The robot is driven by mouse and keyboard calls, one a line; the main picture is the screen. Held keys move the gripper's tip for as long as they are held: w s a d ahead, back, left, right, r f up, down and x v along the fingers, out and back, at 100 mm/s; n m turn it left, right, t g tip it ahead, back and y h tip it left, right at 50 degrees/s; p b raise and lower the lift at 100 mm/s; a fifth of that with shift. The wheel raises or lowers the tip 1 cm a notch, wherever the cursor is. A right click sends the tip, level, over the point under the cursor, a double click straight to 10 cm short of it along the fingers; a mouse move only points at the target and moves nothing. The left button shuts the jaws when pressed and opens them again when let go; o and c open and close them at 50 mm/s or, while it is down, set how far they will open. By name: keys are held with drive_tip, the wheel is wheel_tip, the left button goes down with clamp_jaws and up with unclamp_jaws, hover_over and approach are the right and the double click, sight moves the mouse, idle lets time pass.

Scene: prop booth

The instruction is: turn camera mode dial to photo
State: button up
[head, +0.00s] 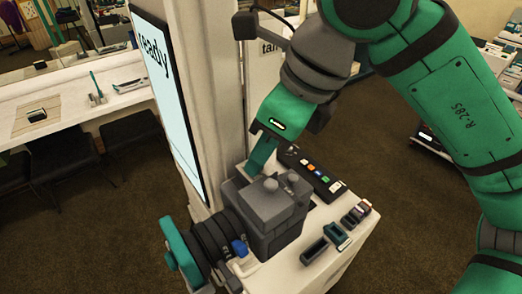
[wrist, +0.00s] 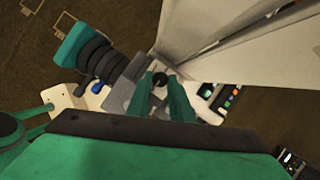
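The grey camera (head: 262,215) stands on a white stand, with its dark ringed lens (head: 212,240) and green lens hood pointing lower left. Small round knobs show on its top, one at the near side (head: 270,184); I cannot read any mode marks. My gripper (head: 257,166) points down at the back of the camera top. In the wrist view, the green fingers of my gripper (wrist: 161,79) are apart, with a dark round dial (wrist: 159,80) between their tips. Whether the fingers touch the dial is not clear.
A button panel (head: 312,172) and several small dark holders (head: 337,235) lie on the white stand (head: 300,272). A tall screen reading "ready" (head: 167,90) and a white post rise beside the camera. A white counter with chairs stands at left.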

clamp_jaws()
drive_tip(key=m+t+h, duration=0.1)
drive_tip(key=m, duration=0.3)
drive_tip(key=shift+s+a, duration=0.1)
drive_tip(key=shift+s, duration=0.1)
drive_tip(key=m, duration=0.2)
drive_tip(key=m+h, duration=0.1)
drive_tip(key=m, duration=0.1)
drive_tip(key=shift+a+t+h, duration=0.15)
drive_tip(key=shift+t+h, duration=0.15)
drive_tip(key=shift+t, duration=0.1)
drive_tip(key=shift+a+m+h, duration=0.15)
drive_tip(key=shift+m+h, duration=0.55)
drive_tip(key=shift+m, duration=1.1)
